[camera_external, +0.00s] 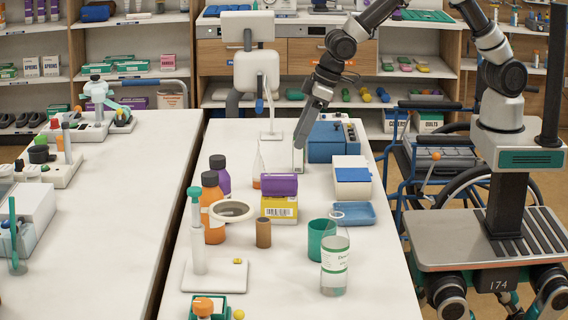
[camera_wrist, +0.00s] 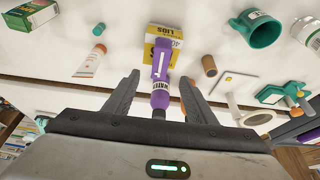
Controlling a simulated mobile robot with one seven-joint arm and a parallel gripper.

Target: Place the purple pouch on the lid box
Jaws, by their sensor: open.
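The purple pouch (camera_external: 279,184) lies on top of the yellow lid box (camera_external: 279,206) in the external view. The lid box stands upright on the white table with its barcode side facing the camera. My gripper (camera_external: 299,144) is above the table behind them, pointing down and apart from them. In the wrist view my gripper (camera_wrist: 160,76) is open and its fingers are spread. The lid box (camera_wrist: 178,37) shows beyond the fingertips, with the purple pouch (camera_wrist: 160,62) in front of it. Another purple labelled part shows below; I cannot tell where the pouch ends. Nothing is visibly gripped.
A purple bottle (camera_external: 220,175) and an orange bottle (camera_external: 212,209) stand left of the box. A brown cylinder (camera_external: 263,233), teal mug (camera_external: 320,240) and clear labelled jar (camera_external: 335,267) stand in front. A blue tray (camera_external: 353,213) lies right.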

